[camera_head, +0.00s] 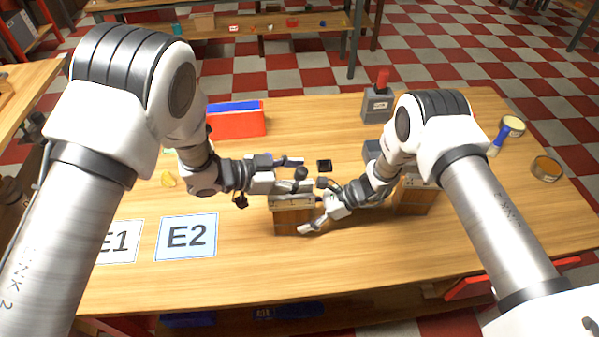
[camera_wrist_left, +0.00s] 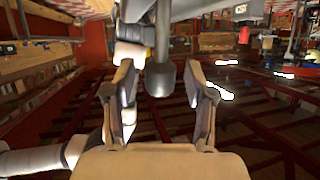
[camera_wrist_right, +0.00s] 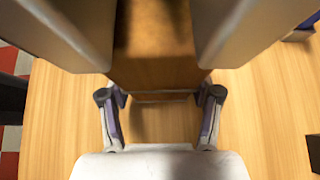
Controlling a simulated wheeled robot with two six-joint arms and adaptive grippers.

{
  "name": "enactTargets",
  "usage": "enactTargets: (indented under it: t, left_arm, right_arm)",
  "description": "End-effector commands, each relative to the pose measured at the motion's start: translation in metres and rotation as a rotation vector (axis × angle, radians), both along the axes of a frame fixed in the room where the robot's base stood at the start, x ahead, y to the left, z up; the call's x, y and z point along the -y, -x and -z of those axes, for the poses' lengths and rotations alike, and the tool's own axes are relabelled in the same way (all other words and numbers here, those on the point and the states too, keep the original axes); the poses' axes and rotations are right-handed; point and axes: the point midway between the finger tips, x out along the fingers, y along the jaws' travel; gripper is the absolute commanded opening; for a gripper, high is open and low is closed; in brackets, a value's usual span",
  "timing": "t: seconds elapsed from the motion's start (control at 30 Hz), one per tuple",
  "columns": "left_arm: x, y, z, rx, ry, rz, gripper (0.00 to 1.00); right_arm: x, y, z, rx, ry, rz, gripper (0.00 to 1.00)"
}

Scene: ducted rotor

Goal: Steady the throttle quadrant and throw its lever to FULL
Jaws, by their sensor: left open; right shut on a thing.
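The throttle quadrant (camera_head: 291,218) is a wooden block with a pale top, standing at the table's middle. Its lever with a dark round knob (camera_head: 300,173) rises above the top; the grey knob also shows in the left wrist view (camera_wrist_left: 160,78). My left gripper (camera_head: 295,175) is open, with one finger on each side of the knob and a gap visible to both. My right gripper (camera_head: 314,210) is shut on the wooden body, which fills the space between its fingers in the right wrist view (camera_wrist_right: 155,60). Markings on the quadrant are too small to read.
A second wooden block (camera_head: 412,198) stands partly behind my right arm. Cards E1 (camera_head: 118,243) and E2 (camera_head: 187,236) lie front left.

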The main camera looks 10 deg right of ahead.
Motion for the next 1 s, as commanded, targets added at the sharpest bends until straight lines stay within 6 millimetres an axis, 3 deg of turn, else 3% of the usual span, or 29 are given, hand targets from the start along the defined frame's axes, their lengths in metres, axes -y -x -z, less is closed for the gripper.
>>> enactTargets:
  t: [0.43,0.6,0.8,0.83,0.97,1.0]
  left_arm:
    - [-0.089,0.021,-0.038,0.000,0.003,-0.007,0.55]
    - [-0.104,0.026,-0.043,0.000,0.001,-0.002,0.55]
    - [-0.104,0.026,-0.043,0.000,0.000,-0.001,0.55]
    - [-0.104,0.026,-0.043,0.000,0.000,-0.001,0.52]
    - [-0.104,0.027,-0.044,0.033,-0.004,0.014,0.06]
    - [-0.103,0.027,-0.046,0.067,-0.004,0.031,0.00]
  right_arm:
    - [0.000,0.000,0.000,0.000,0.001,0.001,0.33]
    - [0.000,0.000,0.000,-0.001,0.000,0.001,0.33]
    - [0.000,0.000,0.000,-0.001,0.000,0.001,0.33]
    - [0.000,0.000,0.000,-0.001,0.001,0.001,0.33]
    - [0.000,0.000,0.000,-0.001,0.001,0.001,0.33]
    - [0.000,0.000,0.000,-0.001,0.001,0.001,0.33]
